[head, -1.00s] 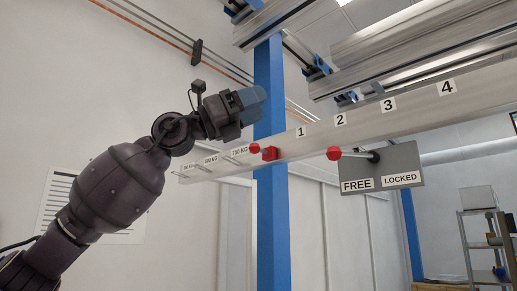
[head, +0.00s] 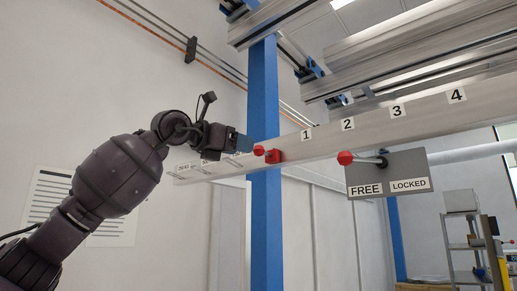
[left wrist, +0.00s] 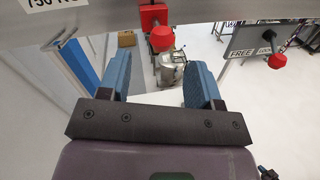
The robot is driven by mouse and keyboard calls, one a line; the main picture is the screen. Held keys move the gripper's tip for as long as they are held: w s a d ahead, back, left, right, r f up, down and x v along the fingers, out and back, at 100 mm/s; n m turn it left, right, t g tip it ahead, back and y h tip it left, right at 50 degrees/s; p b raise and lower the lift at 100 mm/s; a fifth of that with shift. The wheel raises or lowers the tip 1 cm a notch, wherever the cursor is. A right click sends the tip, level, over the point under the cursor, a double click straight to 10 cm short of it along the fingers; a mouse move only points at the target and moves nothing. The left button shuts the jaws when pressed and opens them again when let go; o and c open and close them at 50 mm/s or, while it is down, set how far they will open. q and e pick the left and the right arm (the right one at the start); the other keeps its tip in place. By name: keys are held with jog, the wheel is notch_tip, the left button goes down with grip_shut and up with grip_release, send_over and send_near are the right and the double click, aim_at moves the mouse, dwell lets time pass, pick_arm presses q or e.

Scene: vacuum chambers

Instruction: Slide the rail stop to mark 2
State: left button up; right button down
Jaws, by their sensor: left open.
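The rail stop (head: 275,155) is a red block with a round red knob (head: 259,150) on the long metal rail (head: 400,119), left of mark 1 (head: 306,135). Mark 2 (head: 347,124) is farther right. My left gripper (head: 246,145) is open just left of the knob. In the left wrist view, the stop (left wrist: 153,15) and its knob (left wrist: 162,38) show beyond the gap between the blue fingers (left wrist: 160,62), with nothing visibly held. A red-knobbed lever (head: 345,157) points left above the FREE label (head: 366,190). My right gripper is not in view.
The lever's grey plate (head: 408,163) hangs below the rail, right of the stop. A blue post (head: 263,90) stands behind the rail. A shelf (head: 468,245) stands far right.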

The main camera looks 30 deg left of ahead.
aim_at(255, 149)
pick_arm(q)
jog(key=p+x, duration=0.1)
jog(key=x, duration=0.4)
jog(key=shift+w+d+r, duration=0.1)
jog(key=shift+w, duration=0.05)
jog(key=shift+w+d, duration=0.2)
jog(key=shift+w, duration=0.5)
grip_shut()
